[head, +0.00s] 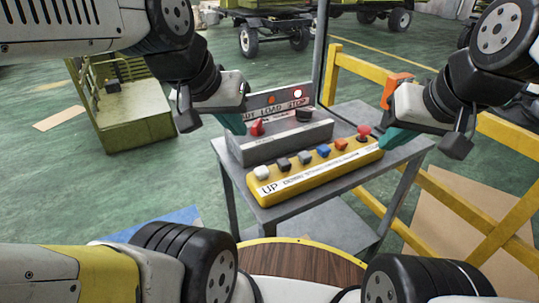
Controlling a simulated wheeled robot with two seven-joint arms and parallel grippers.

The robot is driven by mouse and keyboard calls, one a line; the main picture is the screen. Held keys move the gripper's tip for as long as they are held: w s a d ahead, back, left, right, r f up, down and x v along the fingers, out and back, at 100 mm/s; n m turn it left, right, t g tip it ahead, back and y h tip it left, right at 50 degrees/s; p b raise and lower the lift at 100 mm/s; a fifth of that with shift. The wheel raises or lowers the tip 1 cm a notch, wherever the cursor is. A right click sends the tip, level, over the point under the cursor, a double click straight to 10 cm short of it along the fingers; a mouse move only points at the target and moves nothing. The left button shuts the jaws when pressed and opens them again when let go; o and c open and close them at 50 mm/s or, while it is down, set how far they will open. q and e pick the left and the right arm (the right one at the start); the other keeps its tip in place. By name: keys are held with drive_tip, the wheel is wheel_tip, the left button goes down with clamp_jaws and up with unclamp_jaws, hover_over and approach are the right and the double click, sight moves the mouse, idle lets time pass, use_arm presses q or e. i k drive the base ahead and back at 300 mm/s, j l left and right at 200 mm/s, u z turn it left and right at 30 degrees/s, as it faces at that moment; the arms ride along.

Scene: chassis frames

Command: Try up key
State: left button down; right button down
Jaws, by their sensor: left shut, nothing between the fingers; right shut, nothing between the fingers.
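A yellow control box (335,168) labelled UP at its left end lies on a small grey table. A white key (262,172) sits beside that label, followed by dark, blue and orange keys and a red mushroom knob (363,131) at the right end. My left gripper (234,124) is shut and empty, with teal fingertips by the left end of the grey box, near its red switch. My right gripper (393,139) is shut and empty by the yellow box's right end, near the red knob. I cannot tell whether either touches anything.
The grey box (290,145) behind carries a red switch (257,127), a black knob (304,115) and a lamp panel (275,113). A yellow rail (463,207) stands right of the grey table (410,149). A green cart (125,122) stands left. A round wooden top (300,262) is in front.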

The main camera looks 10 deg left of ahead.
sight(262, 173)
drive_tip(key=k+l+u, duration=0.15)
drive_tip(key=u, duration=0.25)
drive_tip(key=k+u, duration=0.4)
drive_tip(key=k+l+u, duration=0.1)
drive_tip(key=k+u, duration=0.15)
drive_tip(key=u, duration=0.15)
